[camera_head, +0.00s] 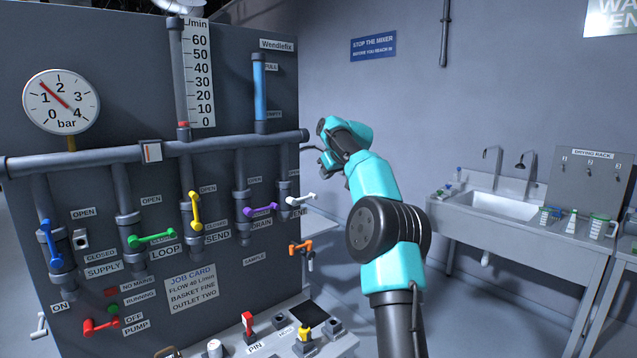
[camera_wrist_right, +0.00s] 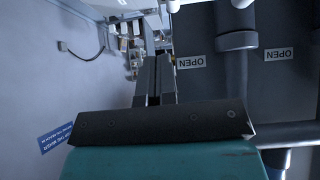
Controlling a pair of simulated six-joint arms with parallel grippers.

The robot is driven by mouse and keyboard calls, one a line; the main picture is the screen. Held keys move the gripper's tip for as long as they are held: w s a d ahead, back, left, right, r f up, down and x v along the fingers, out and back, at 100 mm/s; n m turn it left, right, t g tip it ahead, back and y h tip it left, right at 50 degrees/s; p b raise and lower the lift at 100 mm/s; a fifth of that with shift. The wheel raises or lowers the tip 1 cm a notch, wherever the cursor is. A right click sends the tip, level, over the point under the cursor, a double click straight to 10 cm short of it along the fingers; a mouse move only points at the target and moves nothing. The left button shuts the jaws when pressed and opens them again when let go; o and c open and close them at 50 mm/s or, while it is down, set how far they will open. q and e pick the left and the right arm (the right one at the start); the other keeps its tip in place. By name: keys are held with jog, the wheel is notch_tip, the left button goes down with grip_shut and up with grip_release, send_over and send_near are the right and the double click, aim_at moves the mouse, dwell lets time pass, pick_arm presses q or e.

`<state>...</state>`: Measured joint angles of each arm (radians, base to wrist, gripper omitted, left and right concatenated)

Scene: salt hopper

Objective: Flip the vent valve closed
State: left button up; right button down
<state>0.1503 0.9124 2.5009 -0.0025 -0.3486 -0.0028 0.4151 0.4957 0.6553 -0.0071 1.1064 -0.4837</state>
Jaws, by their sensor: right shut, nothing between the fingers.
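The vent valve (camera_head: 302,199) is the white-handled one at the right end of the panel's valve row. Its handle lies nearly level, reaching right from its pipe, beside a partly readable label. A white part, probably this valve, shows at the top of the right wrist view (camera_wrist_right: 172,5). My right gripper (camera_head: 322,168) is above and a little right of the handle, apart from it in the head view. Its fingers (camera_wrist_right: 157,62) are together and empty. My left gripper is not in view.
Other valves stand to the left: purple drain (camera_head: 260,210), yellow send (camera_head: 195,211), green loop (camera_head: 152,240) and blue supply (camera_head: 51,244). An orange handle (camera_head: 301,246) sits below the white one. A horizontal pipe (camera_head: 220,144) crosses above. A sink bench (camera_head: 500,208) stands right.

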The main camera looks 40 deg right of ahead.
jog(key=v, duration=0.7)
jog(key=shift+s+d, duration=0.2)
jog(key=shift+d, duration=0.35)
jog(key=shift+r, duration=0.1)
